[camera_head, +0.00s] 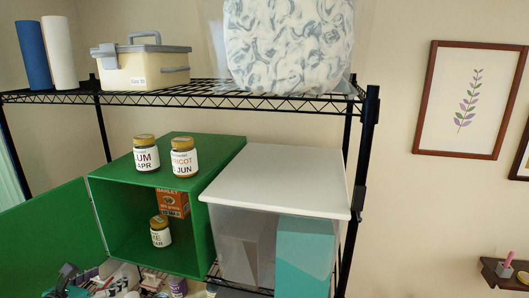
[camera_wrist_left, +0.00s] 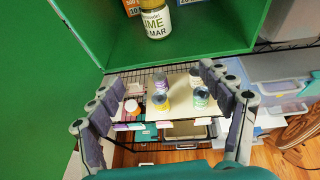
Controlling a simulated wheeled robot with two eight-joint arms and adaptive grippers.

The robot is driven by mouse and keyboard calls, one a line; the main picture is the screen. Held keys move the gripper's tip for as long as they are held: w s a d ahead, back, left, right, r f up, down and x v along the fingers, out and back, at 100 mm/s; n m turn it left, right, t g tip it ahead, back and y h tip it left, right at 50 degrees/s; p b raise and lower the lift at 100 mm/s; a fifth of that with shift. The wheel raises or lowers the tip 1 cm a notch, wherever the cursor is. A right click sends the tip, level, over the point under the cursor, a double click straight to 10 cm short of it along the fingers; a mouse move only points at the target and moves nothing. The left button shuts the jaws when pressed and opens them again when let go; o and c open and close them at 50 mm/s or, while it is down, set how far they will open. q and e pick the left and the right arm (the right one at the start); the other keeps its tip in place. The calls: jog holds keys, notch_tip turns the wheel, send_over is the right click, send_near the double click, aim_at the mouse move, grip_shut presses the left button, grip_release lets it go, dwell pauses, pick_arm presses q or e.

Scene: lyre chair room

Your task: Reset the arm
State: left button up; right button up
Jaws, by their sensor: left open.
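My left gripper (camera_head: 72,282) shows at the bottom left of the head view, low in front of the green box. In the left wrist view its two grey fingers (camera_wrist_left: 162,78) stand wide apart with nothing between them. They are below the mouth of the open green box (camera_head: 193,205). A lime jar (camera_wrist_left: 157,20) with a white label stands inside the box, apart from the fingers; it also shows in the head view (camera_head: 160,232). My right gripper is not in view.
A plum jar (camera_head: 146,155) and an apricot jar (camera_head: 184,160) stand on the box. A orange barley packet (camera_head: 172,203) is inside. A white-lidded bin (camera_head: 280,180) is at right. The green door (camera_head: 50,230) is open at left. Several small jars stand on a lower board (camera_wrist_left: 178,112).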

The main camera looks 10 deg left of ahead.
pick_arm(q)
jog(key=s+d+f+m+g+h+b, duration=0.15)
jog(key=d+f+m+g+b, duration=0.25)
jog(key=d+f+m+b, duration=1.35)
jog(key=s+d+f+m+b, duration=0.2)
jog(key=d+f+m+b, duration=0.1)
jog(key=f+m, duration=0.3)
jog(key=s+d+f+m+g+y+b, duration=0.1)
jog(key=s+d+f+m+b, duration=0.2)
jog(key=d+f+m, duration=0.2)
jog(key=s+d+f+m+g+b, duration=0.1)
jog(key=s+d+f+m+b, duration=0.2)
jog(key=f+m, duration=0.4)
notch_tip(320, 180, down, 2)
jog(key=shift+s+d+f+b, duration=0.25)
jog(key=shift+d+b, duration=0.2)
jog(key=shift+d, duration=0.6)
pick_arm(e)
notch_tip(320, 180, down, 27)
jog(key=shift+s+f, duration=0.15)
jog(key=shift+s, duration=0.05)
pick_arm(q)
jog(key=shift+m+y, duration=0.25)
jog(key=shift+c, duration=0.4)
